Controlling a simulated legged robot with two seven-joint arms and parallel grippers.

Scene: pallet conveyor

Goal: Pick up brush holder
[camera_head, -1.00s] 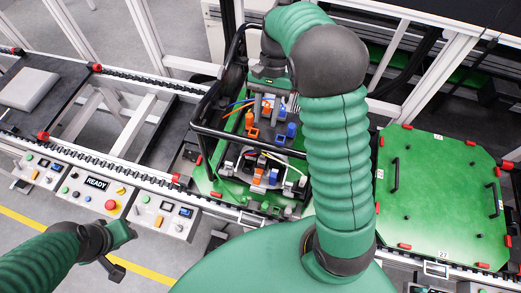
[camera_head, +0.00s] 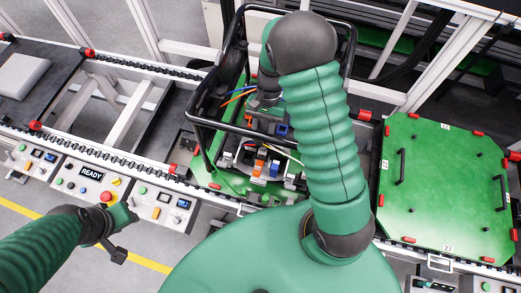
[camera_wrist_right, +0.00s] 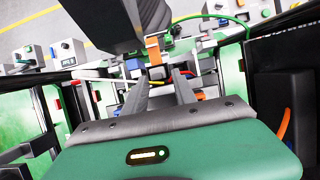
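An open-topped motor-like assembly (camera_head: 262,160) with orange, blue and grey parts and loose cables sits inside a black tube frame (camera_head: 196,125) on a green pallet. I cannot tell for sure which part is the brush holder; an orange piece (camera_wrist_right: 154,50) shows beyond my fingers in the right wrist view. My right gripper (camera_wrist_right: 160,78) is open, its two fingers apart and pointing into the assembly, with nothing clearly between them. In the head view my right arm and wrist hide part of the assembly.
A green pallet (camera_head: 440,185) with black handles and red corner pieces lies to the right. A control panel (camera_head: 85,185) with a READY display runs along the front left. A dark pallet with a grey block (camera_head: 22,75) stands far left. The frame's bars surround my right wrist.

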